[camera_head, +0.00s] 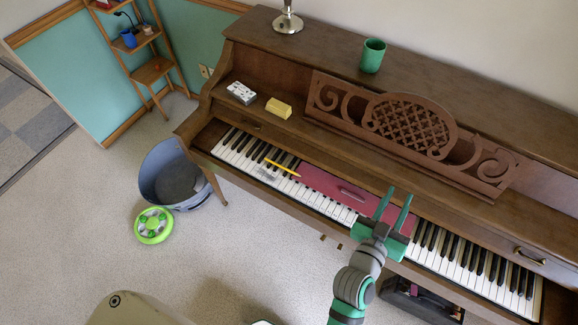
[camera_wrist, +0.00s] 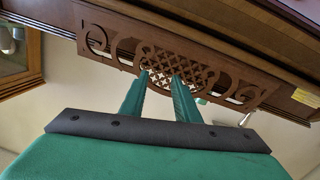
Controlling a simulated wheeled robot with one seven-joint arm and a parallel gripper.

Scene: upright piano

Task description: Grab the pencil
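A yellow pencil (camera_head: 282,167) lies across the piano keys (camera_head: 240,150), left of the red cloth-like panel (camera_head: 340,190). My gripper (camera_head: 393,204) is over the keyboard area, to the right of the pencil and well apart from it. Its two green fingers are apart with nothing between them. In the wrist view my gripper (camera_wrist: 160,85) points toward the carved music stand (camera_wrist: 180,62), and the fingers are spread with a gap. The pencil does not clearly show in the wrist view.
A small clear item (camera_head: 268,172) sits on the keys beside the pencil. A yellow block (camera_head: 278,108) and a patterned box (camera_head: 241,93) stand on the piano's ledge. A green cup (camera_head: 372,55) and lamp base (camera_head: 288,22) are on top. A grey-blue bin (camera_head: 165,172) stands left.

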